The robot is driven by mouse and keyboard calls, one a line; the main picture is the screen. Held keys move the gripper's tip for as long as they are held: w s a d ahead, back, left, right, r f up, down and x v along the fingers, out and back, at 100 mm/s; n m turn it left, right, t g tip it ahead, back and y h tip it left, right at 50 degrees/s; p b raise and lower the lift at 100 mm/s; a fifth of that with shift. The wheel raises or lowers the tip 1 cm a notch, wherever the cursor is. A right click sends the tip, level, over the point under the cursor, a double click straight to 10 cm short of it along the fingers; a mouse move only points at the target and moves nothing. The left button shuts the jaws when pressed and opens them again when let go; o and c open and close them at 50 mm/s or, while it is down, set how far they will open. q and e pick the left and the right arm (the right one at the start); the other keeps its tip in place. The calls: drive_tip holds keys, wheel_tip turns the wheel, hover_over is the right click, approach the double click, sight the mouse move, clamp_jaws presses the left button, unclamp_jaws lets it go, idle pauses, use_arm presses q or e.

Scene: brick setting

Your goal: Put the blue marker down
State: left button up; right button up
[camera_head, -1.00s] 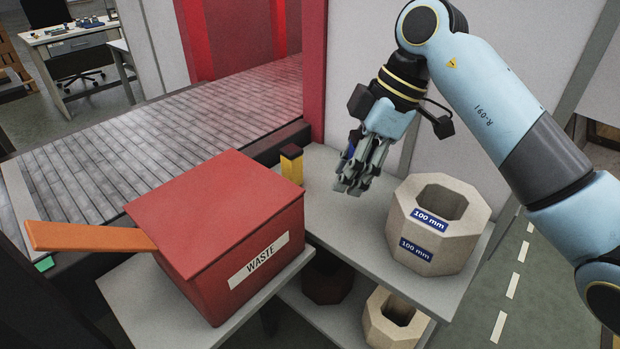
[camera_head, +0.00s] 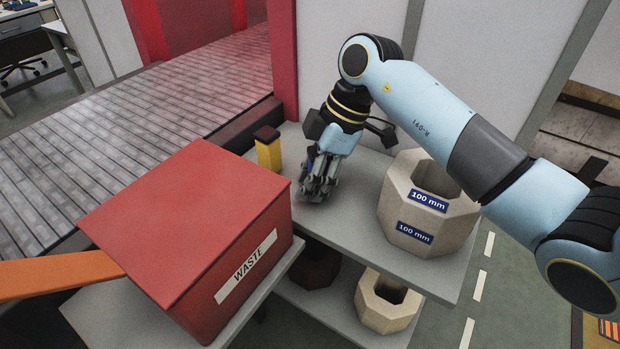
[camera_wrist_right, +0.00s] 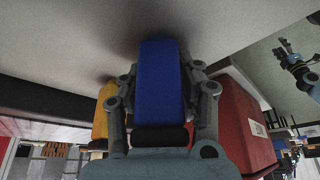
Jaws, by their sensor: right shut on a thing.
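The blue marker (camera_wrist_right: 160,85) is between the fingers of my right gripper (camera_wrist_right: 162,100) in the right wrist view. Its far end is close to the grey shelf surface; I cannot tell whether it touches. In the head view my right gripper (camera_head: 318,190) points down, low over the grey shelf (camera_head: 355,215), and its fingers hide most of the marker. A yellow marker with a dark top (camera_head: 268,150) stands upright just left of the gripper.
A red waste box (camera_head: 185,215) stands at the left front, an orange bar (camera_head: 60,274) beside it. A beige octagonal block labelled 100 mm (camera_head: 400,215) stands right of the gripper. Another beige block (camera_head: 375,308) is on the lower shelf. Bare shelf lies between gripper and labelled block.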

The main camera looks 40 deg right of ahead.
drive_tip(key=o, duration=0.9)
use_arm(q)
drive_tip(key=shift+s, duration=0.4)
drive_tip(key=shift+w+r+p, duration=0.15)
drive_tip(key=shift+r+p, duration=0.55)
use_arm(e)
drive_tip(key=v, duration=1.2)
